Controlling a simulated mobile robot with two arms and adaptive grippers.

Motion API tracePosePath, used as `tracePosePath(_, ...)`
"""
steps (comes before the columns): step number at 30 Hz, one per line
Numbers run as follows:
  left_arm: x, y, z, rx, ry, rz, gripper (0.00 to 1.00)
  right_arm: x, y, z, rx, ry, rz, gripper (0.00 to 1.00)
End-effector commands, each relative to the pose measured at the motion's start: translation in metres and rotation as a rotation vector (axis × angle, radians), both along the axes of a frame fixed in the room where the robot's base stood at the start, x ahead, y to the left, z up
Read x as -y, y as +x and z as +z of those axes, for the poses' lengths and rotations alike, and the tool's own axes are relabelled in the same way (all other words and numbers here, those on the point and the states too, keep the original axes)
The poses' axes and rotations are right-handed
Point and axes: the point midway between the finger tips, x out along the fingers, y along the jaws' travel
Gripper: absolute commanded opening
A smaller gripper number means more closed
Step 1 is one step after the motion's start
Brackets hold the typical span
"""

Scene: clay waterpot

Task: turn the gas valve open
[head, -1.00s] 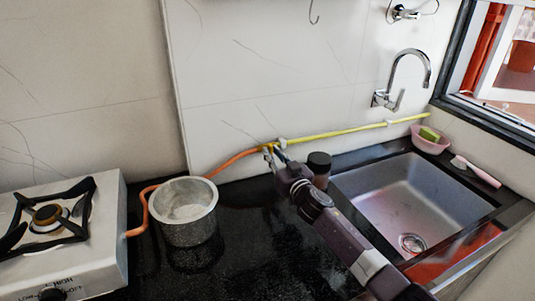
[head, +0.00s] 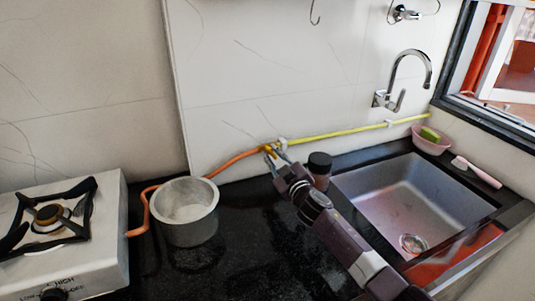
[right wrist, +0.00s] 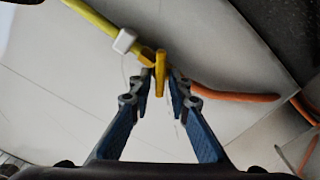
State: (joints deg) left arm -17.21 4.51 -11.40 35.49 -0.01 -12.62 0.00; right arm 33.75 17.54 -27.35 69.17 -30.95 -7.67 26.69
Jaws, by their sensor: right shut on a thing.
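The yellow gas valve (head: 267,149) sits on the wall where the yellow pipe (head: 335,132) meets the orange hose (head: 233,160). My right gripper (head: 275,152) reaches up to it from the front right. In the right wrist view, the valve's yellow handle (right wrist: 160,72) stands between the two fingertips of this gripper (right wrist: 161,82), which are closed on it. The handle points toward the gripper and lies crosswise to the pipe and hose. My left gripper is not in view.
A metal pot (head: 186,213) stands on the black counter (head: 245,250), left of my right arm. A white gas stove (head: 105,225) is at the far left. A dark-lidded jar (head: 319,168) stands close beside the right gripper. The sink (head: 405,195) lies to the right.

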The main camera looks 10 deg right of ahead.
Motion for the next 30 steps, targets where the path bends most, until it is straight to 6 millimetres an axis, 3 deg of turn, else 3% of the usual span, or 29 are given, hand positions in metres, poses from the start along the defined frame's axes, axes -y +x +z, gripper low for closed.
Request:
tracePosePath(18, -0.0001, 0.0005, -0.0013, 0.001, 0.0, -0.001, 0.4, -0.0023, -0.0006, -0.0029, 0.112, -0.575, 0.002, 0.0)
tracePosePath(30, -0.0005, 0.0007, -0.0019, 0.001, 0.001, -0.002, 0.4, -0.0026, -0.0004, -0.0033, 0.169, -0.865, 0.001, 0.0)
